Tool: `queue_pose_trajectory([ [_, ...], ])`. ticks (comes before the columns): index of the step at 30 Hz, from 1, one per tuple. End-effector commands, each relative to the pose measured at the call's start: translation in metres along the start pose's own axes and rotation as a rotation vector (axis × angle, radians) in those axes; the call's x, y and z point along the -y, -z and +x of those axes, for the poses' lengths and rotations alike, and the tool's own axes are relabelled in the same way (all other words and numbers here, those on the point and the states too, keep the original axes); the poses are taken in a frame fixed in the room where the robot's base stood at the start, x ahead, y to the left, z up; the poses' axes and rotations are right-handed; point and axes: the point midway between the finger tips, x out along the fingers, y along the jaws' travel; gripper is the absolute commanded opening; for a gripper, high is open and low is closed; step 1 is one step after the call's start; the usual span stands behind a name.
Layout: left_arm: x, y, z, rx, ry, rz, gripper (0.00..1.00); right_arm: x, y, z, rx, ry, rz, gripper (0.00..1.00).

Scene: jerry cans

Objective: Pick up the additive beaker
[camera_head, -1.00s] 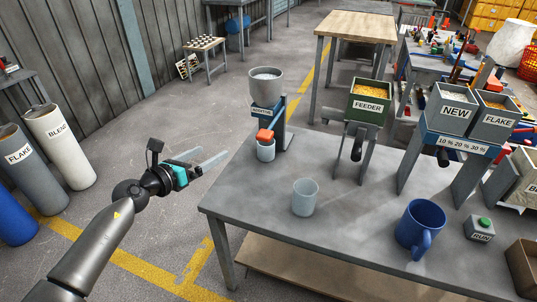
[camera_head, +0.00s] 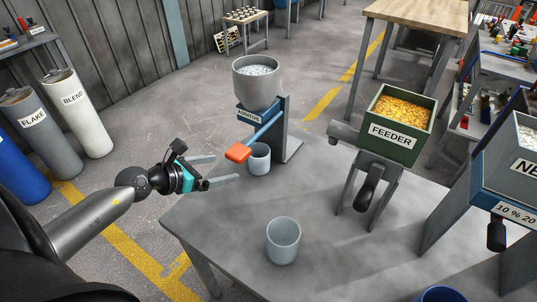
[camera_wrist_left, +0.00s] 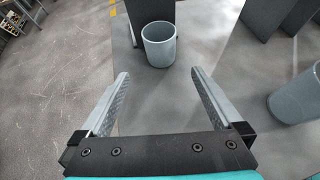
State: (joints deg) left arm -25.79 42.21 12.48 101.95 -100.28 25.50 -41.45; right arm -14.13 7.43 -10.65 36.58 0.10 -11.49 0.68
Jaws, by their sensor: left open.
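The additive beaker (camera_head: 259,161) is a small grey cup standing upright on the table under the ADDITIVE dispenser (camera_head: 257,85), just behind its orange lever end (camera_head: 238,153). My left gripper (camera_head: 227,167) is open and empty, with its fingers pointing at the beaker from the left and a short gap between. In the left wrist view the additive beaker (camera_wrist_left: 158,46) stands just beyond the fingertips (camera_wrist_left: 159,73), roughly centred between them. The right gripper is not in view.
A second, similar cup (camera_head: 283,243) stands nearer on the grey table (camera_head: 345,255). The FEEDER hopper (camera_head: 393,137) stands to the right, and a blue mug (camera_head: 440,294) is partly cut off at the bottom edge. Table between them is clear.

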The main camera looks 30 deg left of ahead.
Motion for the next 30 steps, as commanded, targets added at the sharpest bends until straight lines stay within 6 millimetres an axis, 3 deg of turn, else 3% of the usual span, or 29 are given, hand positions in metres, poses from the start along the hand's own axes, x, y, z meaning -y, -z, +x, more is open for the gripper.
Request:
queue_pose_trajectory([
  [6, 0.000, 0.000, 0.027, 0.003, 0.000, -0.002, 1.00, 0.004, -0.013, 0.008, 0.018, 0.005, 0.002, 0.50],
  [13, 0.000, 0.001, 0.058, 0.003, 0.000, -0.003, 1.00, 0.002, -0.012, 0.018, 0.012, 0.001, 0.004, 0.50],
  [17, 0.000, 0.001, 0.076, 0.003, 0.000, -0.002, 1.00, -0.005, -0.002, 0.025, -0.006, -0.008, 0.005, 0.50],
  [20, 0.000, 0.001, 0.085, 0.002, 0.000, -0.003, 1.00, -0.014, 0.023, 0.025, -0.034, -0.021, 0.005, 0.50],
  [30, 0.000, 0.001, 0.099, 0.000, 0.000, -0.002, 1.00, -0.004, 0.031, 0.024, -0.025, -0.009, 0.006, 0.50],
])
